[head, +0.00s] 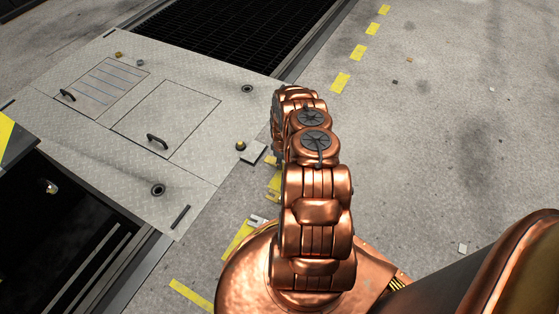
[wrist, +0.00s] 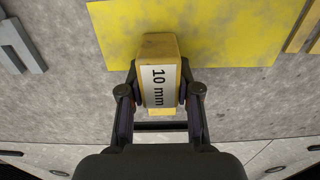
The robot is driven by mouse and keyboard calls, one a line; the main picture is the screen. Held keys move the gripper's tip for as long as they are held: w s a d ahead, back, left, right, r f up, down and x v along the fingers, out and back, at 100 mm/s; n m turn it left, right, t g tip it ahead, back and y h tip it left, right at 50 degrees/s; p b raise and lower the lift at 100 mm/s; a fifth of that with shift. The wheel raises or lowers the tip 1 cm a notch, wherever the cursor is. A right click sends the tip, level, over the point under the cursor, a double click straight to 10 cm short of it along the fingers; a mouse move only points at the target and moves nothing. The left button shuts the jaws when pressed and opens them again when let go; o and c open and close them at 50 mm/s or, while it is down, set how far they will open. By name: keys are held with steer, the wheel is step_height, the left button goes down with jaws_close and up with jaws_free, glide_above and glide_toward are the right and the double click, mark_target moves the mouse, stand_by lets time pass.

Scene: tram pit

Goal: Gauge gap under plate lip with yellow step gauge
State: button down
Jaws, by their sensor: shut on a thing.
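My gripper (wrist: 159,96) is shut on a yellow block, the step gauge (wrist: 158,46), with a white label reading "10 mm". The gauge is held between both fingers in the wrist view, above the concrete floor and a yellow floor patch; its height cannot be told. In the head view my arm hides most of the gripper and gauge. The pale steel plate (head: 225,105) lies at the left of my arm. Its edge (wrist: 60,158) shows at the bottom of the wrist view. The gap under its lip cannot be seen.
A dark open pit (head: 65,225) lies at the lower left, and a dark grating (head: 235,30) beyond the plate. Hatch handles (head: 157,142) stand on the plate. A grey slotted piece (wrist: 22,45) lies on the floor. The floor at right is mostly clear.

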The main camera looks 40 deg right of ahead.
stand_by(0.4)
steer(key=shift+r+p, duration=1.6)
steer(key=shift+r, duration=1.4)
